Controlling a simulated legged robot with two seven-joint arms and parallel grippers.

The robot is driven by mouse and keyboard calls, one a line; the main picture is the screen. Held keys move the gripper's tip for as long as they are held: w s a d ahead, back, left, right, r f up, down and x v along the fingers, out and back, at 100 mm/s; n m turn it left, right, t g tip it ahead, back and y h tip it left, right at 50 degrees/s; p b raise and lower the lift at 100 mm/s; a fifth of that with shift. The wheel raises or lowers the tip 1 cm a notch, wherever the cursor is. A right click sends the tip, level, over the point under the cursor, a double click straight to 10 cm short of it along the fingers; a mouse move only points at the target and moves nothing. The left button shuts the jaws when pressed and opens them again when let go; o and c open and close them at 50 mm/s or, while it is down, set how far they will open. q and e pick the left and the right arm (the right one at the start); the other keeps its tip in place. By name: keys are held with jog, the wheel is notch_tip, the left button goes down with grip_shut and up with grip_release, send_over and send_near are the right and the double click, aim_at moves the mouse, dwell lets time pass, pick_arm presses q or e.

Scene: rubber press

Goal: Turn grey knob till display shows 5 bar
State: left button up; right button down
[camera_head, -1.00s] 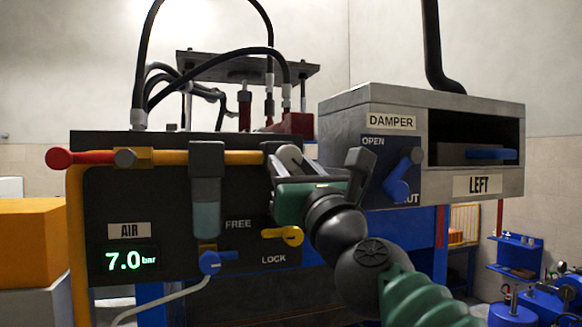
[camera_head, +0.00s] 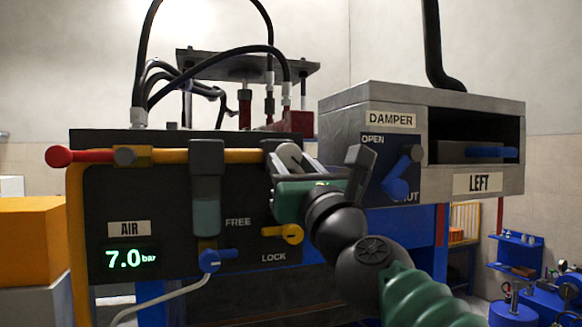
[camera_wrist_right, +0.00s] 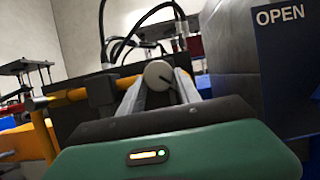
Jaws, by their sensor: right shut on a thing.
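The grey knob (camera_head: 290,157) sits at the right end of the orange pipe on the dark panel. It also shows in the right wrist view as a round pale face with a dark mark (camera_wrist_right: 158,74). My right gripper (camera_head: 296,166) is shut on the grey knob, its two fingers on either side of it. The display (camera_head: 130,259) at the lower left of the panel, under the AIR label, reads 7.0 bar in green. The gripper hides part of the knob and the pipe end. My left gripper is not in view.
A red-ended lever (camera_head: 60,157) is at the pipe's left end. A filter bowl (camera_head: 206,200), a blue valve handle (camera_head: 212,260) and a yellow lock lever (camera_head: 285,234) are near. The damper box (camera_head: 352,104) with its blue handle (camera_head: 402,172) stands close right of my gripper.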

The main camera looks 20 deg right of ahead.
jog(key=shift+s+r, duration=0.1)
jog(key=shift+r, duration=0.05)
jog(key=c, duration=1.2)
grip_release()
jog(key=shift+c, duration=0.2)
jog(key=o, duration=0.4)
jog(key=shift+s, duration=0.15)
